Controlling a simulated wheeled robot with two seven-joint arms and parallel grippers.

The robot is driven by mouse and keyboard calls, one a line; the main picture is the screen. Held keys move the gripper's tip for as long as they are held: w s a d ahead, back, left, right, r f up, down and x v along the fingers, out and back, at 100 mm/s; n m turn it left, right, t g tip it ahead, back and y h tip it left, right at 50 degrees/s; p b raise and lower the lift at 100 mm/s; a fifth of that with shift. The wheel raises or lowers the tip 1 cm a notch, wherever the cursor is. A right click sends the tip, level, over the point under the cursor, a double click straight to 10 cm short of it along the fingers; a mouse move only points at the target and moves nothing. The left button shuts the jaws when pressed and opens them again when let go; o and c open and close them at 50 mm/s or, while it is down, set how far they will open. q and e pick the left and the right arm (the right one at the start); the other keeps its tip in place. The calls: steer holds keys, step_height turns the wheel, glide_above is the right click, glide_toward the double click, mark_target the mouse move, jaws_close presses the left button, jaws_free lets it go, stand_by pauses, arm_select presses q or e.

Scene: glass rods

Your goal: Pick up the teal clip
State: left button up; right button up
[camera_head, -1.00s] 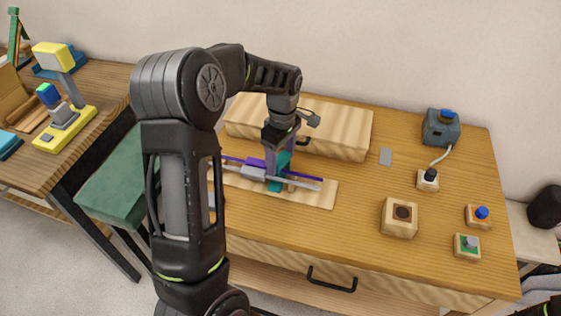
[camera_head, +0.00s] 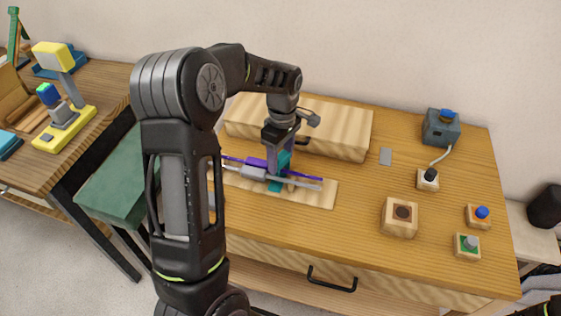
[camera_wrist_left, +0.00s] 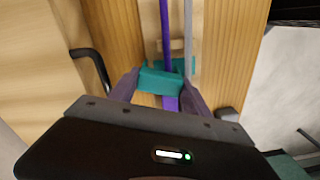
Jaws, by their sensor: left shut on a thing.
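The teal clip (camera_head: 275,186) is at the wooden board, around or beside the purple and grey rods; I cannot tell exactly how it sits on them. My left gripper (camera_head: 277,172) points down over it and is shut on it. In the left wrist view the clip (camera_wrist_left: 160,79) is between the two purple-grey fingers (camera_wrist_left: 163,92). The purple rod (camera_wrist_left: 166,35) and the grey rod (camera_wrist_left: 188,35) run away from it. The fingers partly hide the clip in the head view.
The rods lie above the pale board (camera_head: 318,194). A long wooden box (camera_head: 340,130) stands just behind. To the right are a wooden block with a dark hole (camera_head: 400,217), a grey box with a blue button (camera_head: 441,130) and small button blocks.

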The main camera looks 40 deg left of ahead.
mark_target(281, 157)
arm_select(q)
steer(key=shift+r, duration=0.65)
step_height(281, 157, up, 8)
steer(key=shift+r+b, duration=0.15)
steer(key=shift+b, duration=0.65)
steer(key=shift+r, duration=0.25)
